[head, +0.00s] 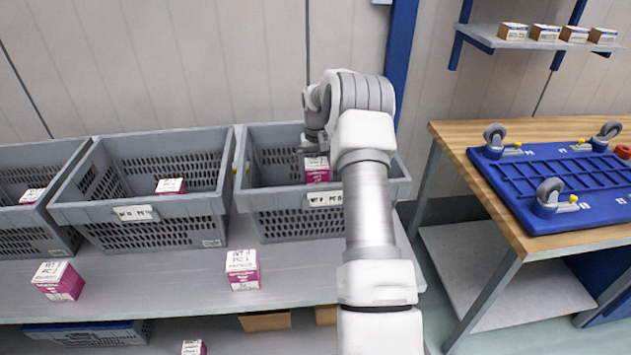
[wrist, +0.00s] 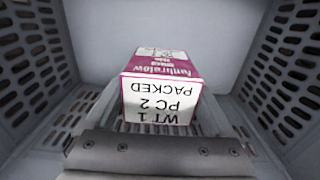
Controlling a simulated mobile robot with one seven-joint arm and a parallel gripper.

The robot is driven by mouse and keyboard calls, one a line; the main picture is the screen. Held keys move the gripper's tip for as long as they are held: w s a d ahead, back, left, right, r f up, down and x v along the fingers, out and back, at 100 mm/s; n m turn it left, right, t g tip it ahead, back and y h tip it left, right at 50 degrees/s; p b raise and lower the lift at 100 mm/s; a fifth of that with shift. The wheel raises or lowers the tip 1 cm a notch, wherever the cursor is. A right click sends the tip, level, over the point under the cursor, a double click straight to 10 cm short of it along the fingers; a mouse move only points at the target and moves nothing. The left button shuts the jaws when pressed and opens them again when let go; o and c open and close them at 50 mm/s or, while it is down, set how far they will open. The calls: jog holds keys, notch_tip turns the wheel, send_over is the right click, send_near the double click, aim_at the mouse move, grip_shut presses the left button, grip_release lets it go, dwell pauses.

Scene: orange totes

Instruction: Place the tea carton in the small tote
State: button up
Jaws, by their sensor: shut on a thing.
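A pink-and-white carton (head: 317,174) is in my gripper (head: 316,153), inside the right grey tote (head: 262,197). It also shows in the wrist view (wrist: 163,88), with print reading "WT 1 PC 2 PACKED" upside down. A dark gripper bar (wrist: 158,155) crosses the bottom of that view, against the near end of the carton. My gripper is shut on the carton. The tote's perforated walls stand on both sides with room around the carton. I cannot tell whether the carton touches the tote floor. My arm hides the tote's right part in the head view.
The middle grey tote (head: 85,211) and the left grey tote (head: 20,219) each hold a similar carton. Two more cartons, one at left (head: 58,281) and one at centre (head: 242,270), stand on the shelf in front. A wooden workbench (head: 447,142) stands at right.

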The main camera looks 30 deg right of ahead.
aim_at(315, 182)
jog(key=shift+w+d+f, duration=0.25)
jog(key=shift+w+f, duration=0.2)
jog(key=shift+w, duration=0.2)
jog(key=shift+f, duration=1.95)
